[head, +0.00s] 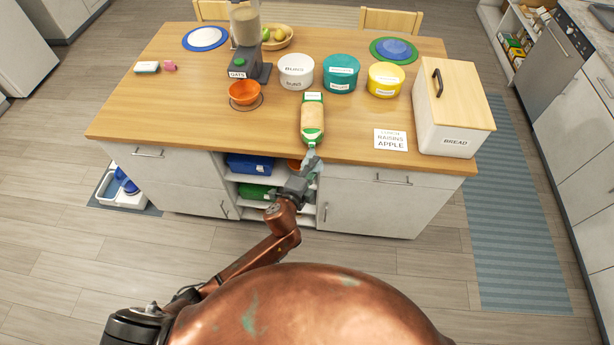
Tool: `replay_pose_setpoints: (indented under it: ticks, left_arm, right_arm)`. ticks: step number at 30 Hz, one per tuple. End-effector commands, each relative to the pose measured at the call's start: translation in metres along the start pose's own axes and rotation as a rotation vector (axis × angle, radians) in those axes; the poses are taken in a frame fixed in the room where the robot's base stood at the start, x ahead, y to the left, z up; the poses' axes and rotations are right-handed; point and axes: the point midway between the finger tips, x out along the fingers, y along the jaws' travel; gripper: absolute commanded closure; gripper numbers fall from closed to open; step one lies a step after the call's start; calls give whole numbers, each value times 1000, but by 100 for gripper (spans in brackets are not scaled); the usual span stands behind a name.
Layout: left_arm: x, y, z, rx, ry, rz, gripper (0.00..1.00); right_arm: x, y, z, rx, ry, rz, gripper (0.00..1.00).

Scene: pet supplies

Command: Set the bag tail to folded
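A bread bag (313,118) with tan contents, a white label at the far end and green bands lies on the island top near its front edge. Its narrow green tail end points toward me. My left gripper (312,160) is at the counter's front edge, right at the tail end. The fingers overlap the tail area in this view, and I cannot tell whether they touch or grip it. The tail's exact shape is partly hidden by the fingers. My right gripper is not in view.
A white bread box (455,128) with a wooden lid and a "raisins apple" card (390,139) stand right of the bag. White (296,72), teal (340,74) and yellow (385,79) tubs stand behind it. An orange bowl (244,93) and oats dispenser (246,50) are left. The front-left counter is clear.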

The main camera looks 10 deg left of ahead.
Motion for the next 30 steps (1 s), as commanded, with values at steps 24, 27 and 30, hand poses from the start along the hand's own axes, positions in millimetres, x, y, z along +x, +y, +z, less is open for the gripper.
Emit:
replay_pose_setpoints:
  ticks: [24,27,30]
  left_arm:
    - [-86,0,0,1,0,0,75]
    - [-86,0,2,-8,-5,2,81]
    - [-91,5,15,-67,-40,22,88]
  right_arm:
    - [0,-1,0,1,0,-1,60]
    - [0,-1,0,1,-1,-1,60]
    - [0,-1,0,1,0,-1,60]
